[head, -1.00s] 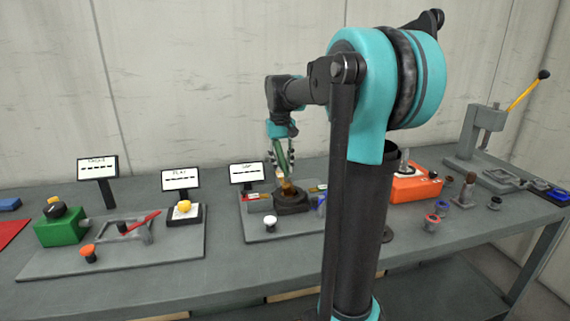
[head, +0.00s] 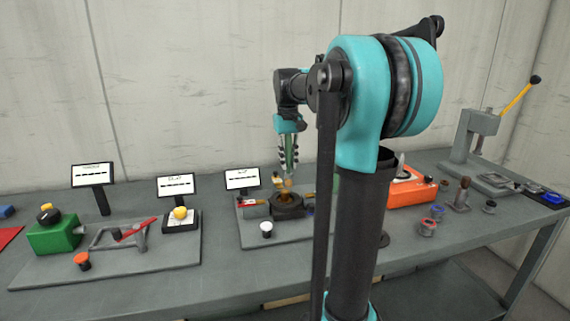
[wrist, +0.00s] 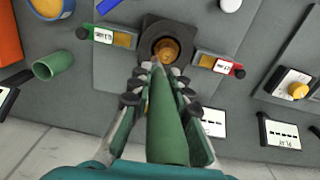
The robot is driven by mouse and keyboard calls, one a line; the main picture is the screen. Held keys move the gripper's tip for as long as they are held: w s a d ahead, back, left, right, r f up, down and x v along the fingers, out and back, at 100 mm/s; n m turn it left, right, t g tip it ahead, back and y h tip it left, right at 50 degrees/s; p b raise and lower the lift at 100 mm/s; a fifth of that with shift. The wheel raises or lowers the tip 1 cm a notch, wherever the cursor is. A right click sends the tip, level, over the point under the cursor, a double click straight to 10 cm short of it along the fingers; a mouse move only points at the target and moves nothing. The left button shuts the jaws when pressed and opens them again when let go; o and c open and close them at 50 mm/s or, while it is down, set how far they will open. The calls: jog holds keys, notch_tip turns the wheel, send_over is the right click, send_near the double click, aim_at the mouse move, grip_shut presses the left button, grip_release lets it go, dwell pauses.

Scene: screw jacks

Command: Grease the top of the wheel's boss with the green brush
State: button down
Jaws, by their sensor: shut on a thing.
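My gripper (head: 289,160) is shut on the green brush and holds it tip down over the middle fixture. In the wrist view my fingers (wrist: 158,80) close around the brush's tapered green handle (wrist: 168,125). Its tip points at the amber-brown round centre (wrist: 167,50), which looks like the wheel's boss, inside a dark square housing (wrist: 148,32). The housing also shows in the head view (head: 290,209). The brush tip is at or just above the boss; I cannot tell whether they touch.
Small labelled blocks flank the housing, with a black knob (wrist: 82,33) and a red-and-black one (wrist: 239,71). An empty green cup (wrist: 54,64) stands to the left in the wrist view. Label stands (head: 242,180) rise behind. An orange box (head: 412,190) is at right.

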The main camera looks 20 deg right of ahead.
jog(key=shift+s, duration=0.2)
jog(key=shift+s+a+f, duration=0.15)
jog(key=shift+a+f, duration=0.75)
jog(key=shift+a, duration=0.15)
jog(key=shift+d+r, duration=0.85)
jog(key=shift+r, duration=0.3)
jog(key=a+r, duration=0.3)
jog(key=r, duration=0.2)
jog(key=shift+a, duration=0.25)
